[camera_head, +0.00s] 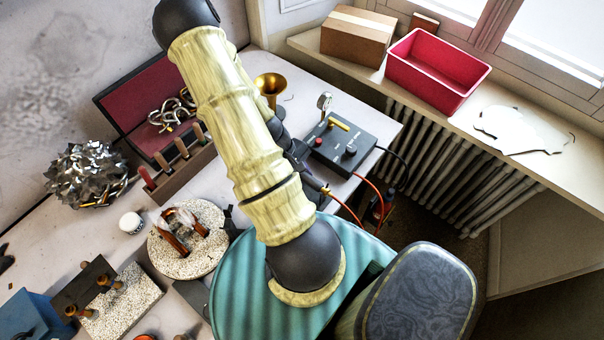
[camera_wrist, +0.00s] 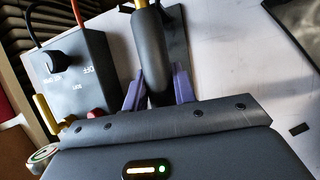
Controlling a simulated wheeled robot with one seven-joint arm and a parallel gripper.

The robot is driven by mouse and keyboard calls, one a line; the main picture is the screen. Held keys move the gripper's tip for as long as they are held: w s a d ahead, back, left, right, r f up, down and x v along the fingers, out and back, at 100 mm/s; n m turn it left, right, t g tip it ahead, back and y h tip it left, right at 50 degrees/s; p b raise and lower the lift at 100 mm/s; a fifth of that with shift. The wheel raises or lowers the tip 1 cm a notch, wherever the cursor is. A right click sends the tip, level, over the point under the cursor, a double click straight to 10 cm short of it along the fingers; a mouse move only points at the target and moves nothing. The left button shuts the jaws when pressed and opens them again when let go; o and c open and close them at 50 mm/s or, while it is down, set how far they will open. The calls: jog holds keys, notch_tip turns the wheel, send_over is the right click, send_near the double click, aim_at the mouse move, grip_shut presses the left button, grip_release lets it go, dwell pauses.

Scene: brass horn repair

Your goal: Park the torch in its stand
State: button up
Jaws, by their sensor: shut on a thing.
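In the wrist view my gripper (camera_wrist: 157,88) has its two purple fingers closed around the torch's (camera_wrist: 150,45) thick black handle. A yellow-brass part shows at the handle's top edge of that view; the rest of the torch is cut off or hidden. A dark flat piece (camera_wrist: 177,22) lies behind the handle; I cannot tell if it is the stand. In the head view my arm covers most of the gripper, and a small brass end (camera_head: 325,190) with an orange hose shows just right of the arm, beside the control box (camera_head: 340,145).
The black control box with knob, gauge and yellow lever also stands at left in the wrist view (camera_wrist: 75,80). Red and black hoses run off the table's right edge. A brass horn bell (camera_head: 270,84), open red-lined case (camera_head: 125,85) and row of wooden-handled tools (camera_head: 182,152) are near the arm.

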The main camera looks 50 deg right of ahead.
dwell(0.8)
jog(key=o, duration=1.5)
jog(key=shift+o, duration=0.2)
jog(key=shift+r+p, duration=3.3)
jog(key=shift+r, duration=0.7)
